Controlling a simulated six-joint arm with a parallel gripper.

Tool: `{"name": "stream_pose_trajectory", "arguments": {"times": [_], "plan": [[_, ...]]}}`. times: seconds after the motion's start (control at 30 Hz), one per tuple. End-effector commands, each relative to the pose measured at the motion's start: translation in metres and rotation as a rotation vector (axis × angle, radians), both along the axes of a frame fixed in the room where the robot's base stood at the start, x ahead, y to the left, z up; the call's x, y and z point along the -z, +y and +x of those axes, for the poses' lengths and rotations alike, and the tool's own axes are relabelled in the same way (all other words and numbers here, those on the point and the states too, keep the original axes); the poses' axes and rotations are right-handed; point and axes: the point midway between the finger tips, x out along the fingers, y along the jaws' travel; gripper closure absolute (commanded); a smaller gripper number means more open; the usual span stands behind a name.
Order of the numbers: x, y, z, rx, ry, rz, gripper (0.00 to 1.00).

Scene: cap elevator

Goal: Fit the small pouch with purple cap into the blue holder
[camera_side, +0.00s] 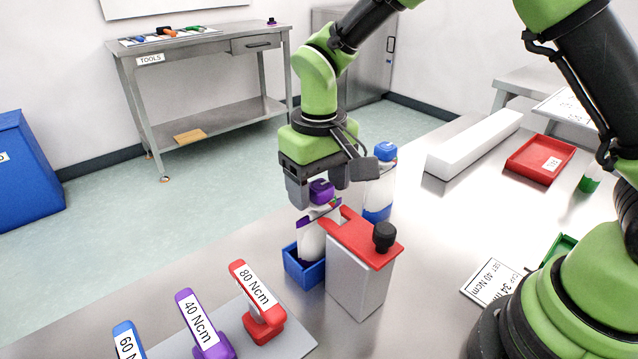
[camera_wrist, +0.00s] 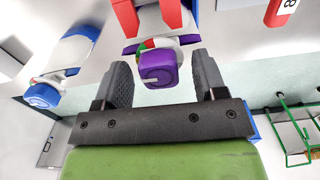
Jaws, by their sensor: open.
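The small pouch (camera_side: 311,241) is white with a purple cap (camera_side: 321,190). It stands roughly upright with its lower end inside the blue holder (camera_side: 304,272), beside the grey block with a red top. In the wrist view the purple cap (camera_wrist: 158,70) lies between the two fingers, with the red fork just beyond it. My gripper (camera_side: 322,196) is open around the cap, with a visible gap on each side in the wrist view (camera_wrist: 160,85). The pouch's bottom is hidden by the holder walls.
The grey block with a red forked top (camera_side: 365,238) and black knob stands right of the holder. A larger pouch with blue cap (camera_side: 380,185) stands behind. Labelled torque tools (camera_side: 262,305) are at front left. A red tray (camera_side: 540,158) and long white box (camera_side: 475,143) lie at right.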

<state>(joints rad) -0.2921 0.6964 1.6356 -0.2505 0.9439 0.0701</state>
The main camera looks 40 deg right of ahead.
Motion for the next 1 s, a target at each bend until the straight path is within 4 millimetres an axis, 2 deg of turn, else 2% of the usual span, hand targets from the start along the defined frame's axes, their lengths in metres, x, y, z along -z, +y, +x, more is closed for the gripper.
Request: {"name": "stream_pose_trajectory", "arguments": {"times": [1.0], "plan": [[-0.064,0.000,0.000,0.000,-0.002,0.001,0.35]]}}
